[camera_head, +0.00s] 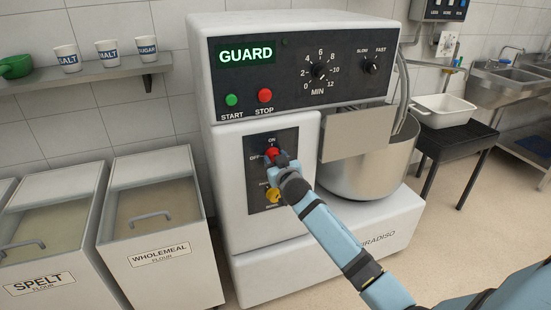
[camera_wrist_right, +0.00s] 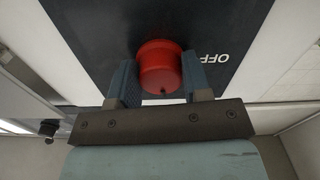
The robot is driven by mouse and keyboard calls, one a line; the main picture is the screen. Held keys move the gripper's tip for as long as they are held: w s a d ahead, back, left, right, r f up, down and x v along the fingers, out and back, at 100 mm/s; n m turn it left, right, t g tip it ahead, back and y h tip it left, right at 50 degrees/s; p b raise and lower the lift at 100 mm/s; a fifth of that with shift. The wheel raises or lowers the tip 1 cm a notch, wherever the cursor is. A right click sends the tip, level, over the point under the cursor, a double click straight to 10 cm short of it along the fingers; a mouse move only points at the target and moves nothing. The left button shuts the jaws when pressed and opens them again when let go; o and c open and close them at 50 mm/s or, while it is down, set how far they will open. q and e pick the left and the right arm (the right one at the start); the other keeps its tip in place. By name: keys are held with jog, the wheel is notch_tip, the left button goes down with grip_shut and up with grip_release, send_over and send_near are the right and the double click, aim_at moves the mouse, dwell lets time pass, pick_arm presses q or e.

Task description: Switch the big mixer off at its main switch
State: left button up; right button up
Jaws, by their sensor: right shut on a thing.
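The big mixer (camera_head: 222,170) is a large white machine in the middle of the head view, with a lit green GUARD display (camera_head: 246,55). Its main switch is a red knob (camera_head: 271,152) on a dark panel marked ON above and OFF to the left. My right gripper (camera_head: 277,158) is at this knob and partly covers it. In the right wrist view, the red knob (camera_wrist_right: 159,66) sits between the two fingers of my right gripper (camera_wrist_right: 160,82), which is shut on it. The OFF mark shows beside it. My left gripper is not in view.
A yellow knob (camera_head: 272,195) sits lower on the same panel, close to my right arm. The steel bowl (camera_head: 375,165) stands to the right behind a grey plate (camera_head: 357,135). Flour bins (camera_head: 165,240) stand at the left, and a dark stand (camera_head: 455,142) holds a white tub.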

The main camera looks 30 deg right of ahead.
jog(key=shift+r+n+p, duration=0.15)
jog(key=shift+n+p, duration=0.35)
jog(key=shift+n, duration=0.3)
jog(key=shift+n+p, duration=0.5)
jog(key=shift+n, duration=0.5)
jog(key=n+p, duration=0.1)
jog(key=n, duration=0.1)
jog(key=shift+n, duration=0.3)
jog(key=n+p, duration=0.1)
jog(key=n, duration=0.2)
jog(key=shift+d+n, duration=0.1)
jog(key=shift+n, duration=0.2)
jog(key=shift+n+p, duration=0.5)
jog(key=shift+n, duration=0.5)
jog(key=n, duration=0.3)
jog(key=shift+p, duration=0.35)
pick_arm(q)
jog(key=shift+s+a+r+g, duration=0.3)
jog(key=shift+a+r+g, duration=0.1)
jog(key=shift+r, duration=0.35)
pick_arm(e)
jog(key=shift+n, duration=0.8)
